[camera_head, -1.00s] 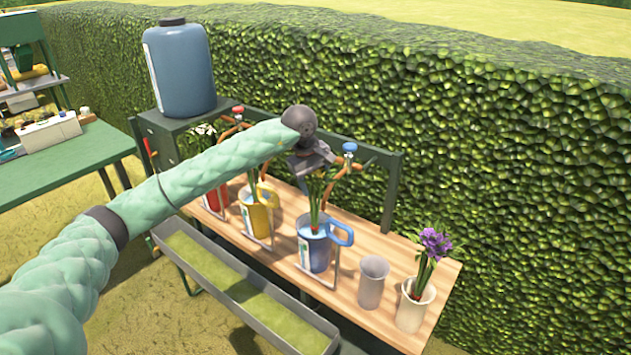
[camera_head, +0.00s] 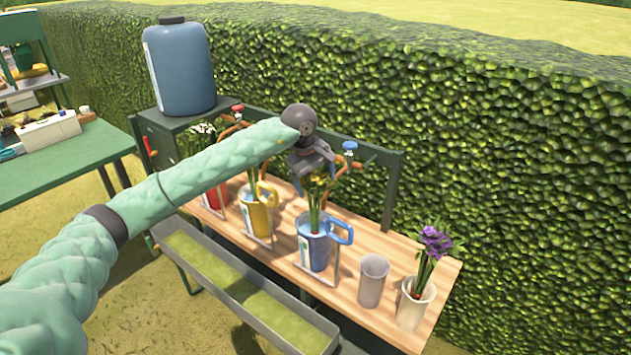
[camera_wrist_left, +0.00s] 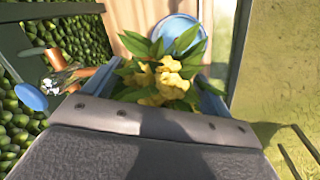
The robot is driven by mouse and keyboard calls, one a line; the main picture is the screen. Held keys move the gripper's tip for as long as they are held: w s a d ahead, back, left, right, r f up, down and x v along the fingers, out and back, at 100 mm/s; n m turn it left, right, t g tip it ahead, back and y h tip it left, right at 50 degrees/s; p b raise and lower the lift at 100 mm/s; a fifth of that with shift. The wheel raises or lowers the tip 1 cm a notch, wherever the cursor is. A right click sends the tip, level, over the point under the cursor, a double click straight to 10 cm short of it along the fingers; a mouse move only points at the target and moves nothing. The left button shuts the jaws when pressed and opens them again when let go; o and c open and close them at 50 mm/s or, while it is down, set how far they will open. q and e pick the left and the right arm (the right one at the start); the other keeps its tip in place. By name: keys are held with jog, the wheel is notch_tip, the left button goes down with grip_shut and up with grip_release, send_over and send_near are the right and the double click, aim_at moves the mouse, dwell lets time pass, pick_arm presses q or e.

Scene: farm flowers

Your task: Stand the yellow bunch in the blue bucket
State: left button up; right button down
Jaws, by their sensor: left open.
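The yellow bunch (camera_head: 321,183), with green stems and leaves, stands upright in the blue bucket (camera_head: 312,246) on the wooden bench. In the left wrist view the yellow flowers (camera_wrist_left: 168,80) lie just beyond my gripper, and the blue bucket (camera_wrist_left: 178,27) shows its rim behind them. My left gripper (camera_head: 313,176) is open, right at the top of the bunch, its fingers either side of the flower heads. Part of the flowers is hidden by the gripper. My right gripper is not in view.
A yellow bucket (camera_head: 259,214) and a red bucket (camera_head: 216,198) stand left of the blue one. To the right are an empty grey cup (camera_head: 372,281) and a white pot (camera_head: 415,305) with purple flowers. Taps and a rail (camera_head: 385,190) stand close behind; a trough (camera_head: 245,290) runs in front.

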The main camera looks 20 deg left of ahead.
pick_arm(q)
jog(key=b+v, duration=0.1)
jog(key=v, duration=0.6)
jog(key=shift+r+b, duration=0.15)
jog(key=shift+b, duration=0.2)
jog(key=shift+r, duration=0.15)
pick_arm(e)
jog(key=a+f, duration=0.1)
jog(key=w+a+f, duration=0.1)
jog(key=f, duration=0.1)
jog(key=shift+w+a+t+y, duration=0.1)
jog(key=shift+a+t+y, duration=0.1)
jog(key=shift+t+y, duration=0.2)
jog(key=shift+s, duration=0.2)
